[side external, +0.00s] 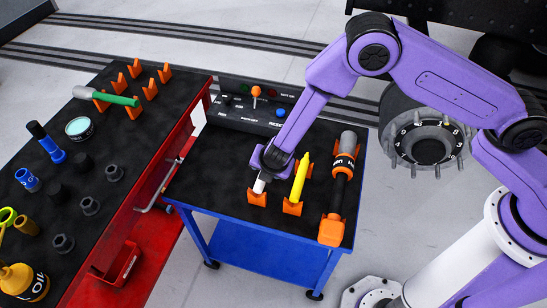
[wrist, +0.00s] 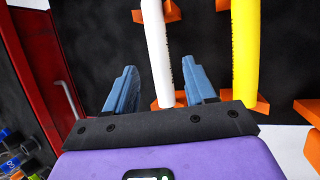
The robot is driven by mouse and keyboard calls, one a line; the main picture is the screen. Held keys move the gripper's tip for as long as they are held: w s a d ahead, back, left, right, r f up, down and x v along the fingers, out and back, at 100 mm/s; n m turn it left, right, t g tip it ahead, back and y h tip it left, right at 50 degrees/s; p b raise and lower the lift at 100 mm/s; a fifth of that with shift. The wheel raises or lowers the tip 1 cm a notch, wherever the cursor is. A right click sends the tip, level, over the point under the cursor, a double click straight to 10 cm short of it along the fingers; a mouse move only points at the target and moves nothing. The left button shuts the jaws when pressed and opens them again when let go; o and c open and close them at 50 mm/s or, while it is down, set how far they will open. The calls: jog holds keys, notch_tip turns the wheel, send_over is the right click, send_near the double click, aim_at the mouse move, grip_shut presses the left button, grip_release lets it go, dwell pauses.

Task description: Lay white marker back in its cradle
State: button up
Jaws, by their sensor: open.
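The white marker (wrist: 157,50) lies lengthwise between the two fingers of my gripper (wrist: 161,84), with a gap on each side. My gripper is open around it. Orange cradle pieces (wrist: 168,12) show under or beside the marker at its far and near parts. In the side view, the white marker's end (side external: 260,186) shows just above the front orange cradle piece (side external: 257,198). My gripper (side external: 272,162) is low over it and hides the rest. The marker appears to rest in the cradle, but the contact is hard to see.
A yellow marker (side external: 300,178) lies in its own cradle just right. Beyond it is a black and orange tool (side external: 342,180). A control box (side external: 250,105) stands at the back of the blue cart (side external: 255,236). A red cart (side external: 120,190) with tools is at the left.

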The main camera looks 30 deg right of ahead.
jog(key=v, duration=1.4)
jog(key=shift+r, duration=0.2)
jog(key=s+d+r+m+g, duration=0.1)
jog(key=s+d+r+m, duration=0.3)
jog(key=d, duration=0.3)
jog(key=s+d+r+m+g, duration=0.1)
jog(key=s+d+r+m, duration=0.2)
jog(key=d+r, duration=0.25)
jog(key=s+d+r+m+g, duration=0.1)
jog(key=s+d+r+m, duration=0.1)
jog(key=s+d, duration=0.5)
jog(key=s+d+r+m+g+y, duration=0.1)
jog(key=s+d+r+m+g, duration=0.1)
jog(key=s+d+m, duration=0.2)
jog(key=s+d, duration=0.2)
jog(key=s, duration=0.2)
jog(key=shift+s+d+r+m, duration=0.25)
jog(key=shift+d+r+m, duration=0.05)
jog(key=shift+d+m, duration=0.1)
